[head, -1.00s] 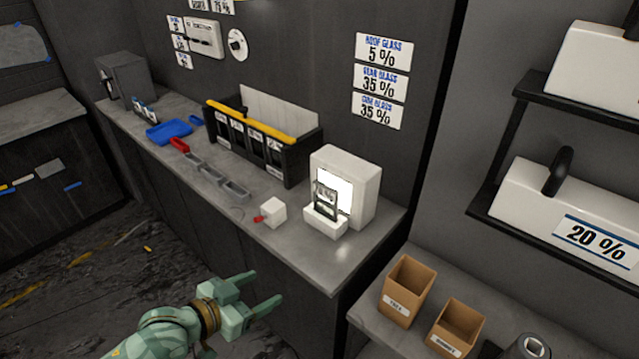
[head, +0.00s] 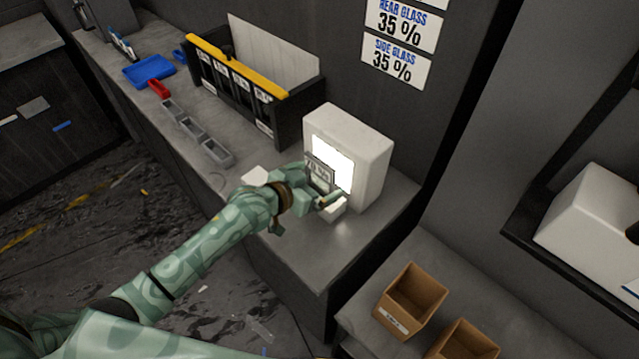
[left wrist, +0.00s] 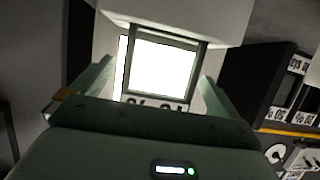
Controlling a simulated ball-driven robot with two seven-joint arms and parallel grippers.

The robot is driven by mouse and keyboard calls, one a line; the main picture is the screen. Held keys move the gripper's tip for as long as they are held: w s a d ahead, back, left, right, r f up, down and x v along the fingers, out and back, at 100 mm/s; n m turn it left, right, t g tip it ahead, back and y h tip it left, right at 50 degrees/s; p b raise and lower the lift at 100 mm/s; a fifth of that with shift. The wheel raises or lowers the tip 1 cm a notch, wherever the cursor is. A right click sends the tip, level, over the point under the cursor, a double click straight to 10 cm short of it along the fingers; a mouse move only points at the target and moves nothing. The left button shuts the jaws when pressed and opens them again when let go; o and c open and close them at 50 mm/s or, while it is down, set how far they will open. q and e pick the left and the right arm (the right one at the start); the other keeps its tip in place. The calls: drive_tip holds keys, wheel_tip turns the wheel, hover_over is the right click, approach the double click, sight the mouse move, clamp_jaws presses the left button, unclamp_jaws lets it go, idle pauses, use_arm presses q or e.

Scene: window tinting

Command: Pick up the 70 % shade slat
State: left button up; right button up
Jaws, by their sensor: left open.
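The 70 % shade slat (head: 320,171) is a small grey framed plate with a number label along its edge. It stands in front of the lit panel of a white light box (head: 372,155), above a low white holder (head: 335,212) that is mostly hidden. My left gripper (head: 318,192) is at the slat, covering its lower part in the head view. In the left wrist view the slat's frame (left wrist: 160,103) lies between the two spread fingers of my left gripper (left wrist: 157,76), with gaps visible on both sides. My right gripper is not in view.
A black rack (head: 288,118) with a yellow bar (head: 235,68) stands left of the light box. Small grey trays (head: 190,128), a red item (head: 159,88) and a blue tray (head: 150,72) lie farther along the bench. Cardboard boxes (head: 411,298) stand at lower right.

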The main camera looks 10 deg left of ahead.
use_arm(q)
drive_tip(key=shift+x, duration=0.95)
drive_tip(key=shift+s+a, duration=0.15)
drive_tip(key=shift+a, duration=0.05)
drive_tip(key=c, duration=1)
drive_tip(key=shift+r, duration=0.1)
